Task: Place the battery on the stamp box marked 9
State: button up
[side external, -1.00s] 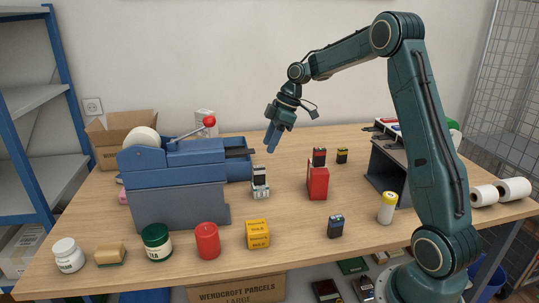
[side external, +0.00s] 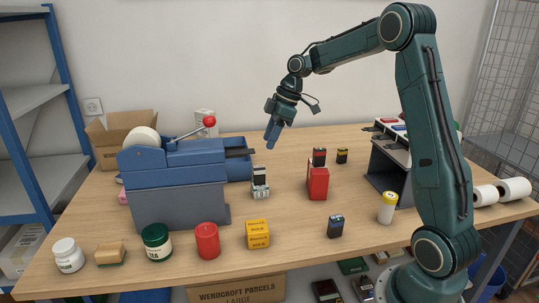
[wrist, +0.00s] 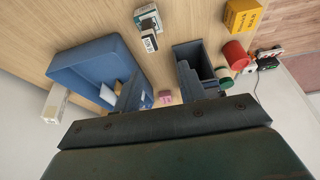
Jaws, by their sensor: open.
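My gripper (side external: 273,136) hangs above the back of the table, pointing down and empty. In the wrist view its two fingers (wrist: 161,93) stand apart. I cannot read a 9 on any box. Small dark blocks with coloured bands look like batteries or stamp boxes: a blue-banded one (side external: 336,226) at the front, a yellow-banded one (side external: 342,155) at the back, and a black one (side external: 319,156) on top of a red box (side external: 318,183). A white-and-black block (side external: 260,182) stands left of the red box; it shows in the wrist view (wrist: 148,22).
A blue-and-grey press (side external: 178,190) with a red-knobbed lever stands at the left. A dark rack (side external: 389,172) is at the right.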

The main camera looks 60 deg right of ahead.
jog(key=s+a+r+m+h, duration=0.2)
jog(key=s+a+r+m, duration=0.2)
jog(key=s+a+r, duration=0.6)
jog(key=s+a+f+m+t, duration=0.1)
jog(key=s+a+f+m, duration=0.1)
jog(key=s, duration=0.7)
jog(key=s+a+f+m+t+h, duration=0.1)
jog(key=s+a, duration=0.3)
jog(key=s, duration=0.5)
jog(key=shift+a+f+m, duration=0.3)
jog(key=shift+f+m, duration=0.45)
jog(key=shift+m, duration=0.05)
